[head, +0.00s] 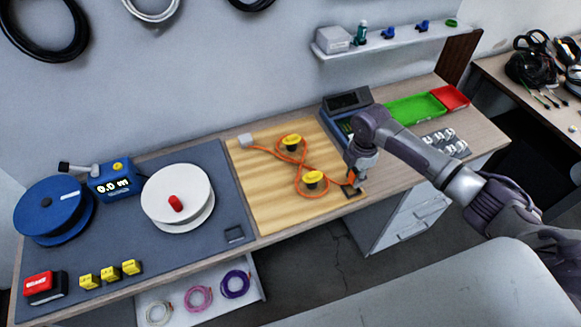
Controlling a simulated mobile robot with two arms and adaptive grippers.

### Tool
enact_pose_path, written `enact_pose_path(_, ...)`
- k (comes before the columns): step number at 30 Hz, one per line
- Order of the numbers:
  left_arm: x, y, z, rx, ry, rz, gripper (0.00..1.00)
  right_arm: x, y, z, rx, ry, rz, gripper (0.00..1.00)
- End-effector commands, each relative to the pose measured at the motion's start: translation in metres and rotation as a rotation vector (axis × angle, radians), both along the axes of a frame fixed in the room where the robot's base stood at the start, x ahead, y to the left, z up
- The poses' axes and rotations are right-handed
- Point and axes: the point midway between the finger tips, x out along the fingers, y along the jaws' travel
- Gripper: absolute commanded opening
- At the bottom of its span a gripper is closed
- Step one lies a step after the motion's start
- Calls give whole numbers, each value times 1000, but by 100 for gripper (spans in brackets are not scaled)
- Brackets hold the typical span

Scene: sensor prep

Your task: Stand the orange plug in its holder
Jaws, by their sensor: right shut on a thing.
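The orange cable (297,188) runs from a white block (245,140) around two yellow-topped black posts (292,141) on a wooden board. Its end, the orange plug (351,177), is at my right gripper (354,179), which is shut on it. The fingers and wrist hide part of the plug. A small dark holder (353,191) lies just below the plug at the board's front right corner. I cannot tell whether the plug touches the holder. My left gripper is not in view.
A dark device with a screen (347,101) stands behind the right arm. Green (415,109) and red trays (449,97) and several small metal parts (446,142) are to the right. A white spool (160,190) and blue spool (48,205) stand left on a grey mat.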

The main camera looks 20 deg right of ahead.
Motion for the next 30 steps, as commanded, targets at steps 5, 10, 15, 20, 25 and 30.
enact_pose_path(5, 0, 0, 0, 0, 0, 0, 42, 0, 0, 0, 0, 0, 0, 0)
enact_pose_path(10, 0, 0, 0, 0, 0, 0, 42, 0, 0, 0, 0, 0, 0, 0)
enact_pose_path(15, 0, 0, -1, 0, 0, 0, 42, 0, 0, -2, 0, 0, 0, 0)
enact_pose_path(20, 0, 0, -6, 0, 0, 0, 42, 0, 0, -9, 0, 0, -1, 0)
enact_pose_path(25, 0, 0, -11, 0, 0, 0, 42, 0, 0, -17, 0, 1, -1, 0)
enact_pose_path(30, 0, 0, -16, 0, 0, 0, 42, 0, 0, -26, 0, 1, -1, 0)
